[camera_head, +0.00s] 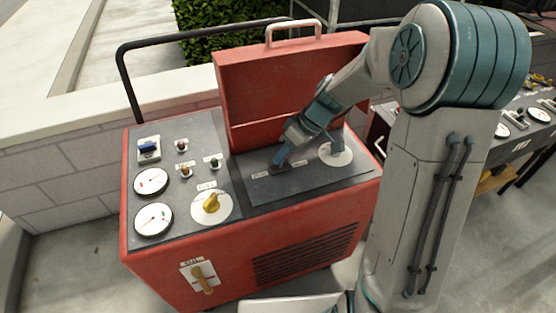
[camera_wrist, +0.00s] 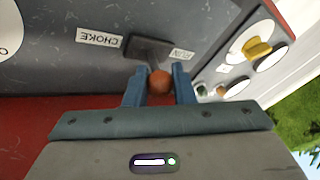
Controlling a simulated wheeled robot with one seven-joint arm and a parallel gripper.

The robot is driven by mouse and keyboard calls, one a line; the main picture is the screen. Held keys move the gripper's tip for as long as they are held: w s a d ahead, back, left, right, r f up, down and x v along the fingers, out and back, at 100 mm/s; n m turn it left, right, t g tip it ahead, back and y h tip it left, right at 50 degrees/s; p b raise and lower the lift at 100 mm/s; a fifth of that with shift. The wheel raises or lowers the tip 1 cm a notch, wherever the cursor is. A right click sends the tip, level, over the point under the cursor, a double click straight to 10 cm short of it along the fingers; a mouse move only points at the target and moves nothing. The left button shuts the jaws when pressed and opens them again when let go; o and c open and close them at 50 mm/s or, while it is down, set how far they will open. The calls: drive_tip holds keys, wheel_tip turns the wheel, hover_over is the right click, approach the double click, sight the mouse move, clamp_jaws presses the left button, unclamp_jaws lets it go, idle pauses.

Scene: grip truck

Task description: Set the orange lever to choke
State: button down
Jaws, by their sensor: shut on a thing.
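The orange lever's round knob (camera_wrist: 160,82) shows in the wrist view between my two fingers. My gripper (camera_wrist: 159,88) is shut on it. The knob stands in front of a dark slot plate (camera_wrist: 149,48), nearer its RUN end. The CHOKE label (camera_wrist: 98,38) is on the left of the plate and the RUN label (camera_wrist: 181,54) on the right. In the head view my gripper (camera_head: 281,158) reaches down to the dark right-hand panel of the red machine (camera_head: 240,262), and it hides the lever there.
The raised red lid (camera_head: 262,88) stands behind the panel. A round white dial plate (camera_head: 335,154) lies right of my gripper. The left panel holds a yellow knob (camera_head: 211,203), two gauges (camera_head: 152,182) and small switches. A yellow handle (camera_head: 203,278) is on the front.

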drive_tip(key=shift+w+d+f+g+y+b, duration=0.1)
drive_tip(key=shift+d+f+g+y+b, duration=0.3)
drive_tip(key=shift+y+b, duration=0.45)
drive_tip(key=shift+d+f+g+y+b, duration=0.15)
drive_tip(key=shift+d+y+b, duration=0.4)
drive_tip(key=shift+y, duration=0.4)
drive_tip(key=shift+a, duration=0.1)
drive_tip(key=c, duration=1.3)
unclamp_jaws()
drive_tip(key=shift+o, duration=0.2)
drive_tip(key=shift+r, duration=0.1)
drive_tip(key=shift+w, duration=0.1)
drive_tip(key=shift+r, duration=0.1)
drive_tip(key=shift+w+d+r, duration=0.1)
drive_tip(key=shift+d+r, duration=0.1)
drive_tip(key=shift+d, duration=0.1)
drive_tip(key=p+v, duration=0.3)
drive_tip(key=v, duration=0.4)
drive_tip(key=shift+d, duration=0.15)
